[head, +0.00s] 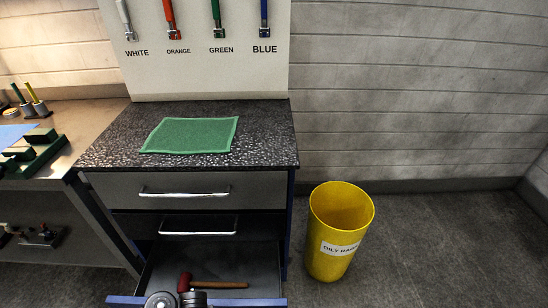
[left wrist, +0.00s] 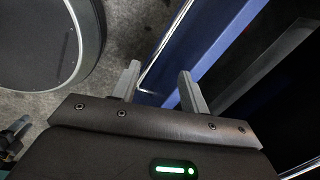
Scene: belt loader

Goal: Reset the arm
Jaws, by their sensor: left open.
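My left gripper (left wrist: 160,82) shows in the left wrist view with its two grey fingers apart and nothing held between them. Its fingertips are close to a blue drawer front (left wrist: 222,40) with a thin bright metal handle (left wrist: 165,45). I cannot tell whether they touch it. In the head view the lowest drawer (head: 240,302) of the cabinet is pulled out. A red-headed hammer (head: 184,282) with a wooden handle lies in it. Dark rounded parts of my own arm cover part of the drawer's front edge. My right gripper is not in view.
A green cloth (head: 190,135) lies on the dark speckled cabinet top (head: 265,150). A yellow bin (head: 340,215) labelled for oily rags stands right of the cabinet. A side bench (head: 85,125) is at left. The floor (head: 440,245) right of the bin is clear.

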